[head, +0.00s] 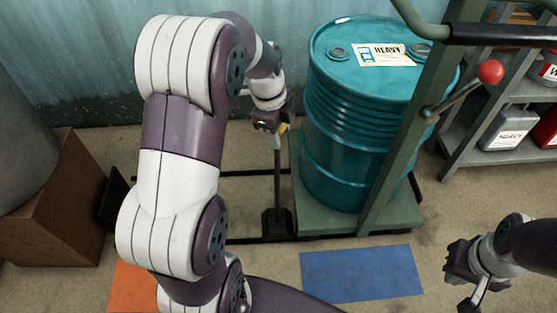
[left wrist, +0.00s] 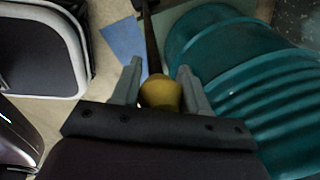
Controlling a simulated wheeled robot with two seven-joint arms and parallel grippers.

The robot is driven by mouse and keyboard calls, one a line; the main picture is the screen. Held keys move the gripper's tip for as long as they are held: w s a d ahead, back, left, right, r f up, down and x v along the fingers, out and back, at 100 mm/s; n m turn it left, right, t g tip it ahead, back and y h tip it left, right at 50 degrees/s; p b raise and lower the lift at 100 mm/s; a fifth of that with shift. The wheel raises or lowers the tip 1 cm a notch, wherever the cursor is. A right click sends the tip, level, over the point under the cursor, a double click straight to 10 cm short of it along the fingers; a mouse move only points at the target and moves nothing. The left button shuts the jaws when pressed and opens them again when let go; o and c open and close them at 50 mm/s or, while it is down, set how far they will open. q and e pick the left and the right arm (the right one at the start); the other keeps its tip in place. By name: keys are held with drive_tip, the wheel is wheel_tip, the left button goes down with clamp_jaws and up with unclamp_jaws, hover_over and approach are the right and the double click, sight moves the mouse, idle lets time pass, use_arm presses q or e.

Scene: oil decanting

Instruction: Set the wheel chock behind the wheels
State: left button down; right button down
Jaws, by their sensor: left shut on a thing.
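The wheel chock (head: 277,225) is a dark block at the foot of an upright dark rod (head: 277,180), low beside the left edge of the green cart (head: 305,218). A yellow knob (head: 283,127) tops the rod. My left gripper (head: 276,128) is shut on this knob. The left wrist view shows the knob (left wrist: 161,93) between the two fingers, with the rod (left wrist: 151,45) running away from it. The cart's wheels are not clearly visible. My right gripper (head: 462,282) is at the lower right, away from the chock; its finger opening is unclear.
A teal drum (head: 340,150) labelled heavy stands on the cart, close right of my left gripper. A red-knobbed lever (head: 490,72) sits on the cart's frame. Blue (head: 360,273) and orange (head: 132,288) floor patches lie in front. A brown box (head: 60,215) stands left, shelves (head: 470,140) right.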

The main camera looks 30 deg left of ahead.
use_arm(q)
wheel_tip(320, 180, down, 6)
drive_tip(key=b, duration=0.2)
drive_tip(key=c, duration=0.6)
unclamp_jaws()
drive_tip(key=shift+f+b, duration=0.15)
drive_tip(key=shift+b, duration=0.15)
drive_tip(key=r+p, duration=0.2)
drive_tip(key=r, duration=0.2)
drive_tip(key=s+r+p, duration=0.1)
drive_tip(key=r+p, duration=0.1)
drive_tip(key=r, duration=0.2)
drive_tip(key=a+r+p, duration=0.1)
drive_tip(key=r+p, duration=0.1)
drive_tip(key=r, duration=0.1)
drive_tip(key=shift+s+r, duration=0.35)
drive_tip(key=shift+r, duration=0.05)
drive_tip(key=shift+s+d+n, duration=0.25)
drive_tip(key=shift+n, duration=0.15)
drive_tip(key=s+d+f+n+y, duration=0.1)
drive_tip(key=s+d+f+n, duration=0.25)
drive_tip(key=s+n, duration=0.35)
drive_tip(key=s+d+f+n, duration=0.2)
drive_tip(key=s+d+n, duration=0.3)
drive_tip(key=n, duration=0.5)
wheel_tip(320, 180, up, 42)
drive_tip(key=p, duration=4.1)
drive_tip(key=shift+w+p, duration=0.1)
drive_tip(key=shift+p, duration=0.3)
